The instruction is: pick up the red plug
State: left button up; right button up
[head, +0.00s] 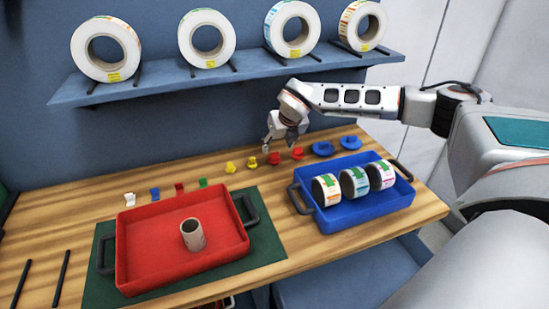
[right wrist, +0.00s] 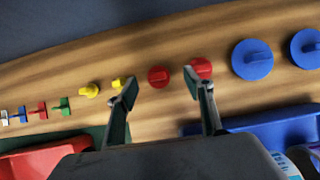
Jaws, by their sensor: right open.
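Two red plugs with raised grips stand side by side on the wooden bench. The left red plug (head: 274,158) shows in the right wrist view (right wrist: 158,77) between my fingertips, a little beyond them. The right red plug (head: 297,153) shows in the right wrist view (right wrist: 203,67) behind the tip of the right finger, partly covered by it. My right gripper (head: 274,141) is open and empty, above and behind the plugs in the head view; it also shows in the right wrist view (right wrist: 161,88). My left gripper is not in view.
Yellow plugs (head: 230,167) stand left of the red ones, blue plugs (head: 323,148) right. Small coloured clips (head: 179,190) lie further left. A red tray (head: 135,262) holds a cardboard core; a blue tray (head: 345,216) holds label rolls. A shelf (head: 240,76) with large rolls hangs above.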

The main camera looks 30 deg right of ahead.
aim_at(275, 153)
jog(key=x, duration=0.4)
jog(key=a+x, duration=0.1)
jog(key=x, duration=0.1)
jog(key=shift+s+f, duration=0.15)
jog(key=shift+s, duration=0.15)
jog(key=c, duration=0.9)
